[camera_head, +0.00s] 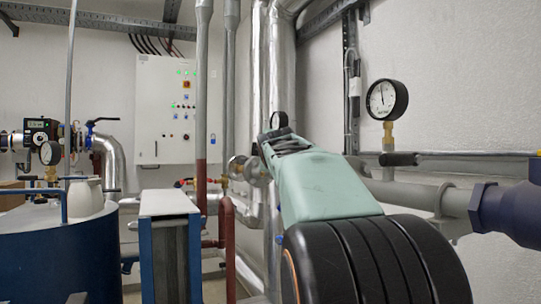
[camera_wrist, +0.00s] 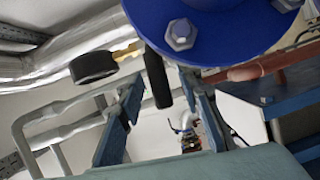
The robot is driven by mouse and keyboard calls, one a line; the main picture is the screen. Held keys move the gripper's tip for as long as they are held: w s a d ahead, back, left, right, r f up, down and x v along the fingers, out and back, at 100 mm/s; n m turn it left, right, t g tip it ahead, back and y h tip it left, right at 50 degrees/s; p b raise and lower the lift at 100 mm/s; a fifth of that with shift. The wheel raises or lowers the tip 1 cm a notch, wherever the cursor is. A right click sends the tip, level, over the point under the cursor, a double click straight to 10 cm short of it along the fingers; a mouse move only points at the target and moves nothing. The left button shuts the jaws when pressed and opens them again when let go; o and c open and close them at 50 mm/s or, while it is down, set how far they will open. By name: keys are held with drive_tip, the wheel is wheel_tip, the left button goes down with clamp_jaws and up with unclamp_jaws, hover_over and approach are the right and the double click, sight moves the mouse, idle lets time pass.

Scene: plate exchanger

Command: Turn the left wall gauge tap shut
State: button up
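The left wall gauge (camera_head: 278,119) shows as a small dark round dial just above my gripper (camera_head: 276,143) in the head view; its tap is hidden there behind the gripper. In the wrist view a black gauge (camera_wrist: 93,66) on a brass fitting (camera_wrist: 127,52) is at the upper left. Beside it the black tap handle (camera_wrist: 157,78) hangs lengthwise in the picture. My gripper (camera_wrist: 160,80) is open, with a blue finger on each side of the handle and visible space between. I see no contact; the depth is hard to tell.
A second wall gauge (camera_head: 386,98) with a black tap handle (camera_head: 398,159) is on the right. A blue bolted flange (camera_wrist: 215,25) is close above the fingers in the wrist view. Pipes (camera_head: 270,60) run behind my gripper. A control cabinet (camera_head: 165,110) is on the back wall.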

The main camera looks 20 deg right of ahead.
drive_tip(key=v, duration=0.7)
drive_tip(key=shift+s, duration=0.25)
drive_tip(key=shift+a, duration=0.15)
